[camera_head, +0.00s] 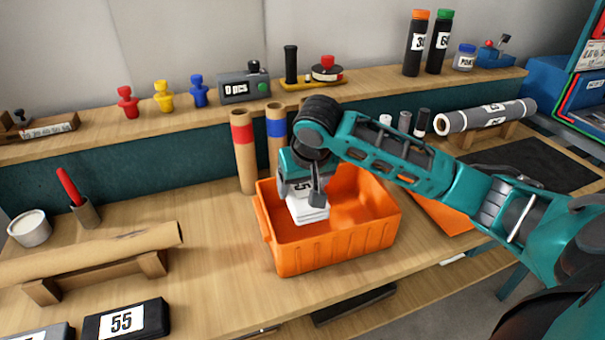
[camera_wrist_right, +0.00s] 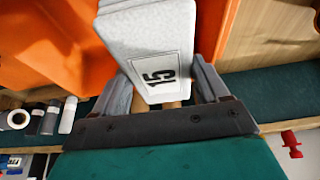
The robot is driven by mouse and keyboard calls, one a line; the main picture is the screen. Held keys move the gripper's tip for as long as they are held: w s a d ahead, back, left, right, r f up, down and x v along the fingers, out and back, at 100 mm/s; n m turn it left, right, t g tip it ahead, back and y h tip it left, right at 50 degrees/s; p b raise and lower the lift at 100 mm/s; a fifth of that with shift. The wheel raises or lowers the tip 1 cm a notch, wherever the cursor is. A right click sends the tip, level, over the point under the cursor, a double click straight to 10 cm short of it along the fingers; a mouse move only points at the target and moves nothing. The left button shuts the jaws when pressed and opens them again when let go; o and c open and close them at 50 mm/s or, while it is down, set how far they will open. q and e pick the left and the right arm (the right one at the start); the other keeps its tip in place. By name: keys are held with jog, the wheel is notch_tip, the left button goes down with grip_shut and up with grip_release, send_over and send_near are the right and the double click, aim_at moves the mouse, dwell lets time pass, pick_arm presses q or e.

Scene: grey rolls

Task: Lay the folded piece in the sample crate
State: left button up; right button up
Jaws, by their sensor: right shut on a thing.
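The orange sample crate (camera_head: 335,250) stands on the wooden workbench, open at the top. My right gripper (camera_head: 305,200) reaches into the crate's mouth from above. It is shut on the folded piece (camera_head: 308,212), a white, grey-flecked block with a label. I cannot tell whether the piece touches the crate floor. My left gripper is not in view.
Cardboard tubes with red (camera_head: 243,150) and blue (camera_head: 276,135) bands stand behind the crate. A brown roll (camera_head: 90,250) lies on a wooden cradle at left. A black box marked 55 (camera_head: 125,322) lies at the front left. A grey roll (camera_head: 485,117) rests at right.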

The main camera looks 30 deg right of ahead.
notch_tip(320, 180, down, 3)
jog(key=shift+b, duration=0.3)
jog(key=shift+f+b, duration=0.4)
jog(key=shift+f, duration=2.25)
jog(key=o, duration=1.1)
jog(key=shift+o, duration=0.2)
